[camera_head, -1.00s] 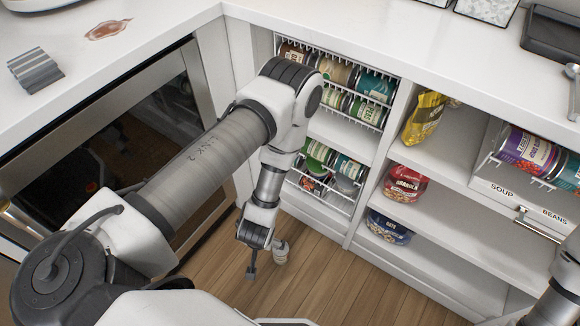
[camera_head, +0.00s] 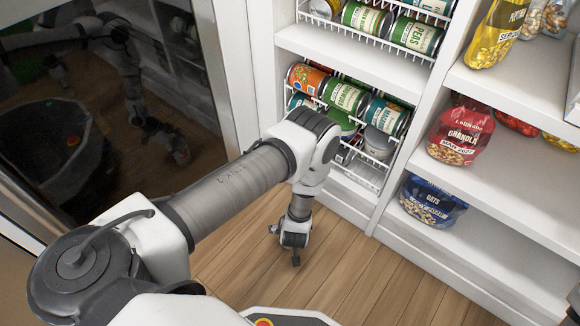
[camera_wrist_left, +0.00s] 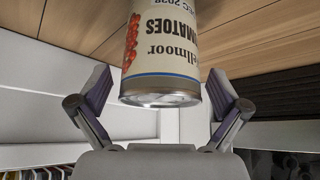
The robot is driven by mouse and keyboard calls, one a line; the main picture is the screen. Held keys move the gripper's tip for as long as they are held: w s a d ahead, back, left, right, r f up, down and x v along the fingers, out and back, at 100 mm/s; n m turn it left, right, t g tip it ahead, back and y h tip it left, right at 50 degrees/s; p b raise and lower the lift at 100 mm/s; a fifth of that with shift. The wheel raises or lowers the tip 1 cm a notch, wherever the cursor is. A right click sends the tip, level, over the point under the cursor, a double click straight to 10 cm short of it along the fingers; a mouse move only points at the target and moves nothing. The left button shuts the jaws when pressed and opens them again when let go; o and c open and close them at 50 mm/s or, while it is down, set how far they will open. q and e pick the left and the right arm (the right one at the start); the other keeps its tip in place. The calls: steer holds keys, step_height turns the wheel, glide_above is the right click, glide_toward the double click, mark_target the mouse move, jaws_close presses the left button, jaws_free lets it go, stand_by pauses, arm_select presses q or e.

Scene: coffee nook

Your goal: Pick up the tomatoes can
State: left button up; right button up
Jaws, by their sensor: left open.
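The tomatoes can (camera_wrist_left: 162,45) shows in the left wrist view, top centre, cut off by the upper edge. It has a cream label with red tomatoes, upside down in the picture, a blue band and a bare metal end towards the camera. My left gripper (camera_wrist_left: 160,95) is open, one finger to each side of the can, with a gap at the left finger and a smaller one at the right. In the head view my left gripper (camera_head: 294,250) hangs over the wood floor, and I cannot make out the can there. My right gripper is out of view.
White shelves hold wire racks of cans (camera_head: 345,97), a red granola bag (camera_head: 460,132) and a blue oats bag (camera_head: 432,200). A dark glass door (camera_head: 110,110) stands at left. The wood floor (camera_head: 370,280) is open in front of the shelves.

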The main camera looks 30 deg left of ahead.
arm_select(q)
steer(key=shift+w+a+f, duration=0.1)
steer(key=shift+w+f, duration=0.05)
steer(key=shift+f, duration=0.2)
steer(key=shift+r, duration=0.1)
steer(key=c, duration=1.6)
steer(key=shift+r, duration=0.1)
